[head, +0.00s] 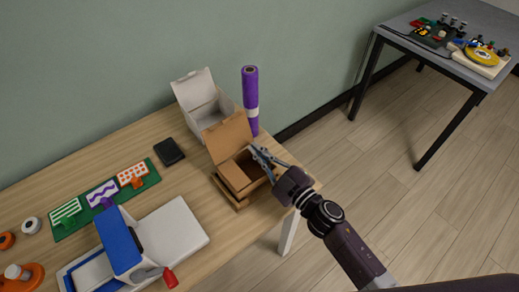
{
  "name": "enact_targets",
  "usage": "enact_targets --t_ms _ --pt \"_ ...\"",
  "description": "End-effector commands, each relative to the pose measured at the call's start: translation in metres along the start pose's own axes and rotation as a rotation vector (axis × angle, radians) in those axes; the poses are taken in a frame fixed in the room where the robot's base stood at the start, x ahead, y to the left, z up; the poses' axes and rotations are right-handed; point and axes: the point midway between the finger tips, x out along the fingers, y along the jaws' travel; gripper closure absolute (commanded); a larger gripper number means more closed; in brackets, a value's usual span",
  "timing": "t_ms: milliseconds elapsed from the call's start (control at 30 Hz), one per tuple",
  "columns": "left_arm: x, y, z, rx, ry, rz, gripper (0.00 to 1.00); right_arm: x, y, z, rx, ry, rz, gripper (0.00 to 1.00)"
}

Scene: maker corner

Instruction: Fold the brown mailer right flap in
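The brown mailer (228,138) stands open near the right end of the wooden table, its lid raised at the back. A brown flap (234,177) shows on its left side, angled over the opening. My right gripper (261,160) is at the mailer's right side, over its edge. Its two grey-blue fingers look spread apart, with nothing seen between them. The gripper covers much of the right side, so the right flap's position is hard to make out. I cannot tell whether the fingers touch it. My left gripper is not in view.
A white open box (198,93) and an upright purple roll (250,95) stand close behind the mailer. A black wallet-like item (169,152), a green mat with cards (72,228) and a blue-and-white machine (120,240) lie to the left. Free table lies in front of the mailer.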

Motion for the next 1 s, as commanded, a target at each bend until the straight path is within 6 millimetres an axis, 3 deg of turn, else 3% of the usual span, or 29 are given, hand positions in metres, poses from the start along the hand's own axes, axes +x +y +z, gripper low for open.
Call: enact_targets --t_ms 500,667,1000 --pt "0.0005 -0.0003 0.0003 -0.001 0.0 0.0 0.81 0.0001 -0.0011 -0.0004 -0.021 0.0 0.0 1.0" --pt "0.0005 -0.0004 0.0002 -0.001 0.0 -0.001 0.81 0.0001 -0.001 -0.0003 -0.021 0.0 0.0 0.81" --pt "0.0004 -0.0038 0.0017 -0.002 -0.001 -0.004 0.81 -0.003 -0.0011 0.0003 -0.021 -0.001 0.0 0.81"
